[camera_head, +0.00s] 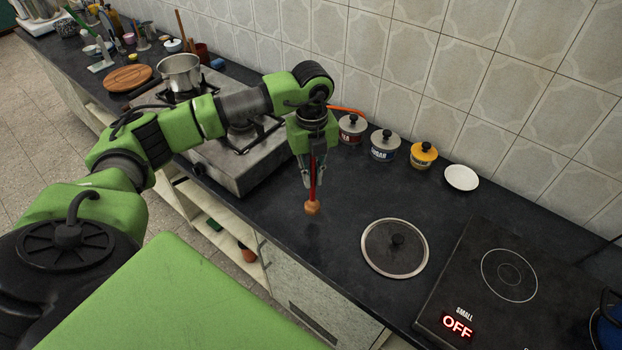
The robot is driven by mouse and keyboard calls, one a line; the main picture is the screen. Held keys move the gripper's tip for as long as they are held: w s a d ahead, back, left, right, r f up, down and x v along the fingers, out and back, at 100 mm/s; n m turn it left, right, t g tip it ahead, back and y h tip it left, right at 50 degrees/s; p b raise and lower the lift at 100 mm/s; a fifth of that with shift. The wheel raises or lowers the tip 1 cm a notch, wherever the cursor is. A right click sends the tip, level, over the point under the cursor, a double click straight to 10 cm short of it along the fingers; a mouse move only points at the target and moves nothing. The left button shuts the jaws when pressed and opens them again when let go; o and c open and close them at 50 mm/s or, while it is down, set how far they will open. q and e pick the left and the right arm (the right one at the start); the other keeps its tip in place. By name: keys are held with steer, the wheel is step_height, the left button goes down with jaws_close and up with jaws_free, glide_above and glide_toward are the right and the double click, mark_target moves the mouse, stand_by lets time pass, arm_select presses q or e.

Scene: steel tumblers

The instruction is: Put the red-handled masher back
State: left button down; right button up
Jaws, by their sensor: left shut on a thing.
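My left gripper (312,181) is shut on the red-handled masher (312,207) and holds it upright, with its round orange-brown end pointing down. The red handle shows between the fingers; its upper part is hidden by the gripper. The end is over the dark countertop (275,207), between the stove and the glass lid. I cannot tell whether it touches the counter. My right gripper is not in view.
A round lid (394,248) lies to the right, before an induction hob (490,290) reading OFF. Lidded jars (385,145) and a white saucer (461,177) stand along the wall. The stove (236,160) bears a steel pot (180,73). Utensils crowd the far left counter.

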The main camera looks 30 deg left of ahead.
mark_target(312, 206)
arm_select(q)
steer(key=shift+w+a+f, duration=0.25)
steer(key=shift+a+f, duration=0.1)
steer(key=shift+f, duration=0.2)
step_height(312, 206, down, 3)
steer(key=shift+a+r+p, duration=0.1)
steer(key=shift+a+p, duration=0.05)
steer(key=shift+p, duration=1)
steer(key=shift+f, duration=0.35)
steer(key=shift+f+b, duration=0.15)
steer(key=shift+b, duration=0.15)
steer(key=c, duration=2.1)
jaws_free()
